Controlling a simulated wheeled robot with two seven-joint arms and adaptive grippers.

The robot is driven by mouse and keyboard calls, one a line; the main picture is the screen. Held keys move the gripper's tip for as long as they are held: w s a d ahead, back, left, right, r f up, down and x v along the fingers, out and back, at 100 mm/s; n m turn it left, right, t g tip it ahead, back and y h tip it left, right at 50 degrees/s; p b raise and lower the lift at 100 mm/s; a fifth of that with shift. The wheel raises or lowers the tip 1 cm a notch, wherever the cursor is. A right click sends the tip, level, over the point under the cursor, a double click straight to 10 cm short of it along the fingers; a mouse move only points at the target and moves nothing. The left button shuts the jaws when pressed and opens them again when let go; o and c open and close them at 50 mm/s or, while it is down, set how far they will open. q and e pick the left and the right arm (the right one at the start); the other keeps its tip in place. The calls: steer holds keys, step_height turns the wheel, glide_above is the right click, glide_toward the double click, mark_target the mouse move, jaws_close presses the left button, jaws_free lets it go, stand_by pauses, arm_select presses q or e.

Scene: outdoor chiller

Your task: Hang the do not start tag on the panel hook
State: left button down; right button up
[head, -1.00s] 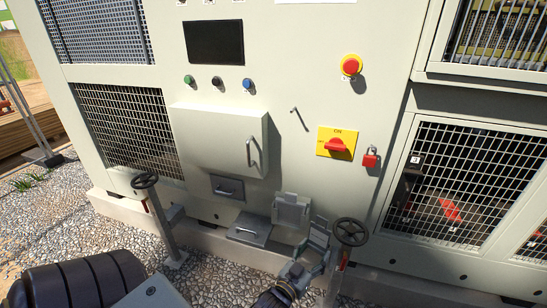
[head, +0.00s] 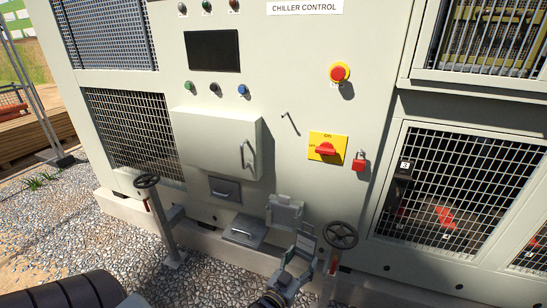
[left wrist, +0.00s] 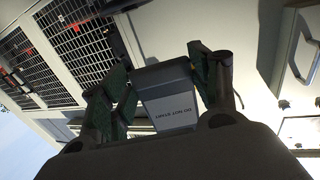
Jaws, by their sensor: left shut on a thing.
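The do not start tag (left wrist: 168,97) is a grey plate with a white label reading DO NOT START in the left wrist view. It sits between the fingers of my left gripper (left wrist: 166,88), which is shut on it. In the head view the grey tag (head: 285,211) shows at the end of my left gripper (head: 290,232), low in front of the panel. The panel hook (head: 284,115) is a small thin peg on the cream panel, casting a slanted shadow. The tag is well below the hook and apart from it. My right gripper is not in view.
A yellow plate with a red rotary switch (head: 327,148), a red padlock (head: 359,161) and a red stop button (head: 339,74) are right of the hook. A protruding box with a handle (head: 217,142) is to its left. Handwheels (head: 341,235) stand low in front.

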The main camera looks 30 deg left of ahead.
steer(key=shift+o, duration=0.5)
arm_select(q)
steer(key=w+a+r+p, duration=0.1)
steer(key=w+a+r, duration=0.3)
steer(key=w+r, duration=0.75)
steer(key=w+a+r+n+y, duration=0.1)
steer(key=w+a+r, duration=0.3)
steer(key=a, duration=0.2)
steer(key=w+a+r+n+y+p, duration=0.1)
steer(key=w+a+r+y, duration=0.1)
steer(key=a, duration=0.5)
steer(key=w+a+r+y+p, duration=0.1)
steer(key=w+a+r, duration=0.4)
steer(key=a, duration=0.2)
steer(key=shift+w+r+n, duration=0.3)
steer(key=shift+w+n, duration=0.05)
steer(key=shift+n, duration=0.05)
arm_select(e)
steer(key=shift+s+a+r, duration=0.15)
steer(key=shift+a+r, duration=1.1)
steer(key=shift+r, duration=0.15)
